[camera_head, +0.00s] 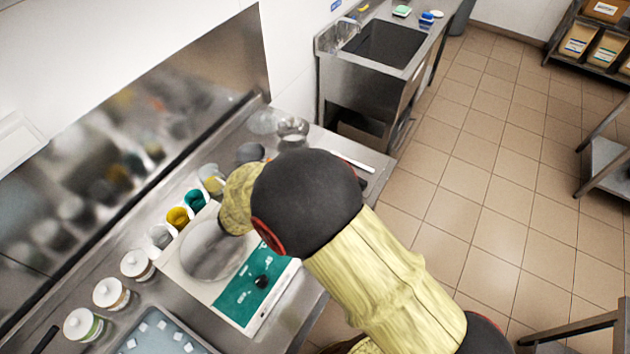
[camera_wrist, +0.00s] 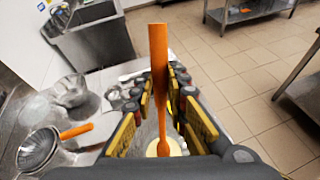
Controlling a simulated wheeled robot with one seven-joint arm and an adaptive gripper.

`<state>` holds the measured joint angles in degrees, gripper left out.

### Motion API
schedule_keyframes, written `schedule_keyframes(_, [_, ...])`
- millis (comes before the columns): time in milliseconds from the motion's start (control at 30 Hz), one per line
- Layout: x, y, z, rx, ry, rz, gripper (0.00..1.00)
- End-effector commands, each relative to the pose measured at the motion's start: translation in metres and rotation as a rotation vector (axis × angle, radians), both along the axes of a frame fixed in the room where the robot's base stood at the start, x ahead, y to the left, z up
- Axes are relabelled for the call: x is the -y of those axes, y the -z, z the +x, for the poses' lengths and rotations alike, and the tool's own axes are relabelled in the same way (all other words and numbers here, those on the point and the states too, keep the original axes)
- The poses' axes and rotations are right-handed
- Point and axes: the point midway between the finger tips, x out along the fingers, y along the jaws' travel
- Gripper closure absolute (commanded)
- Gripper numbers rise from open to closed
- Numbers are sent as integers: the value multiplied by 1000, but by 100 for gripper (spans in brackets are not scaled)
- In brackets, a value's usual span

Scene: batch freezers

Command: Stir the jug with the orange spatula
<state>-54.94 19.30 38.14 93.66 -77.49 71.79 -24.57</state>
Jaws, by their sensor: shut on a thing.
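The orange spatula (camera_wrist: 158,48) stands upright between the fingers of my gripper (camera_wrist: 160,84) in the wrist view, and the gripper is shut on it. Its lower end meets a small cream-coloured round patch (camera_wrist: 152,150), partly hidden by the gripper; I cannot tell whether this is the jug's contents. In the head view my arm hides the gripper and the spatula. A clear jug (camera_head: 208,173) with pale contents shows beside my arm, partly covered; I cannot tell whether it is the one to stir.
A scale-like white unit (camera_head: 192,278) with a round plate and green panel sits on the counter. Cups, lidded tubs (camera_head: 137,265) and a tray (camera_head: 158,338) line the counter. A strainer (camera_wrist: 38,150) and another orange handle (camera_wrist: 76,131) lie left. The sink (camera_head: 385,45) stands beyond.

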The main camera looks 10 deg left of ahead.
Motion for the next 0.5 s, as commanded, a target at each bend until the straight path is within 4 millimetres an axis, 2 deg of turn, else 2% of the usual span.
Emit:
schedule_keyframes(167, [1,-2,0,0,0,0,100])
schedule_keyframes(500, [8,-23,5,0,1,0,100])
